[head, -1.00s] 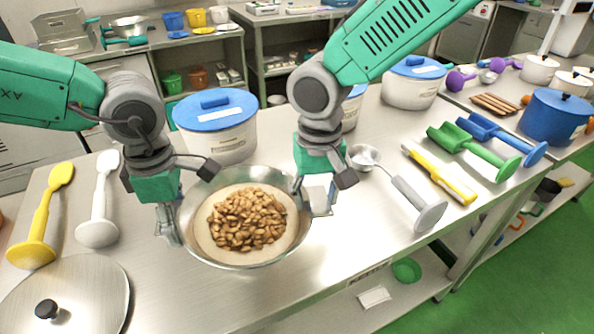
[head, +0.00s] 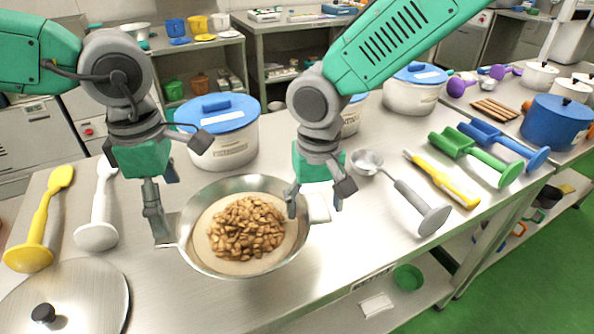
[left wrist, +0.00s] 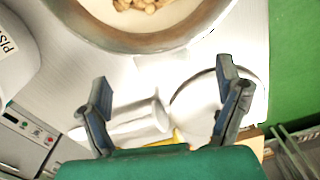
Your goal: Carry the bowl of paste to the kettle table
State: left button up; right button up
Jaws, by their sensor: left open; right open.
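A wide metal bowl (head: 192,258) holds pale paste topped with a heap of brown nuts. It stands on the steel table in the head view, and its rim also shows at the top of the left wrist view (left wrist: 130,42). My left gripper (head: 163,215) is open and empty beside the bowl's left rim. Its two spread fingers show in the left wrist view (left wrist: 165,98), with nothing gripped between them. My right gripper (head: 315,207) is open at the bowl's right side, its fingers either side of a pale tab there; contact is unclear. I cannot tell which table is the kettle table.
A round steel lid (head: 85,290), a yellow paddle (head: 42,220) and a white paddle (head: 98,215) lie at left. Blue-lidded tubs (head: 225,150) stand behind the bowl. A ladle (head: 410,195) and several tools lie at right. A blue pot (head: 555,122) stands on the far right table.

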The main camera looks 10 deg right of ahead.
jog(key=shift+a, duration=0.15)
jog(key=shift+r, duration=0.1)
pick_arm(q)
notch_tip(320, 180, up, 6)
jog(key=shift+f, duration=0.15)
pick_arm(e)
notch_tip(320, 180, up, 12)
jog(key=shift+f, duration=0.2)
pick_arm(q)
jog(key=shift+s, duration=0.1)
